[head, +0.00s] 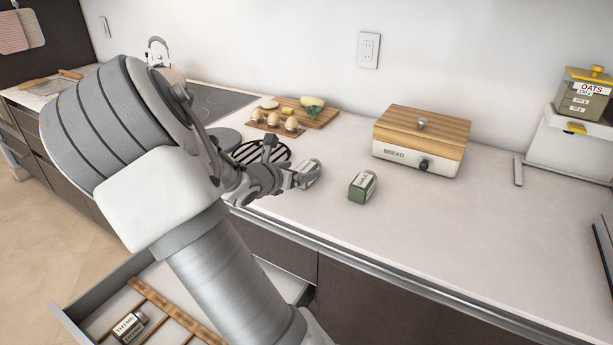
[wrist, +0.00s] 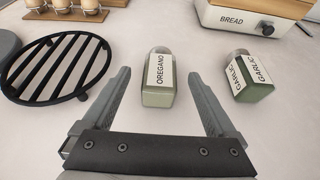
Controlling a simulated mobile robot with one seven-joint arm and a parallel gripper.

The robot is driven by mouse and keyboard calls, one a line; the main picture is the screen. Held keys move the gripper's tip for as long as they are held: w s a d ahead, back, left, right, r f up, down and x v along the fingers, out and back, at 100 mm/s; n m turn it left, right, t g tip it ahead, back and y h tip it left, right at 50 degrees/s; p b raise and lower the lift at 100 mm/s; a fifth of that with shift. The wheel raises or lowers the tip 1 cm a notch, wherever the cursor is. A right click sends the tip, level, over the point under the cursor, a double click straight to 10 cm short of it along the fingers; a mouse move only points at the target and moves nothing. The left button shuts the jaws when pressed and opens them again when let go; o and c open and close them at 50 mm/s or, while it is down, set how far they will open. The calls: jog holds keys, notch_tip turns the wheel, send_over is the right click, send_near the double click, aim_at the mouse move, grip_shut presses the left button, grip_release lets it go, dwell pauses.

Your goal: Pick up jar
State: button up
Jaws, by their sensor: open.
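An oregano jar (wrist: 158,80), green with a white label and clear top, lies on its side on the counter. In the wrist view it sits between and just ahead of the two fingers of my gripper (wrist: 158,92). My gripper is open and empty. In the head view my gripper (head: 285,163) reaches over the counter to the oregano jar (head: 309,173), which it partly hides. A garlic jar (wrist: 250,76) lies to the right, outside the right finger; it also shows in the head view (head: 362,187). A thyme jar (head: 129,327) lies in the open drawer.
A round black trivet (wrist: 62,66) lies left of the gripper. A bread box (head: 420,142) stands behind the garlic jar. A board with eggs (head: 290,123) is behind the trivet. The open drawer (head: 95,305) juts out below the counter.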

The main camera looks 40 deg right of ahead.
aim_at(303, 169)
jog(key=x, duration=0.2)
jog(key=b+x, duration=0.1)
jog(key=x, duration=0.1)
jog(key=shift+s+a+f, duration=0.1)
jog(key=shift+f, duration=0.15)
jog(key=shift+d+f, duration=0.15)
jog(key=shift+d, duration=0.3)
jog(key=c, duration=1.4)
grip_shut()
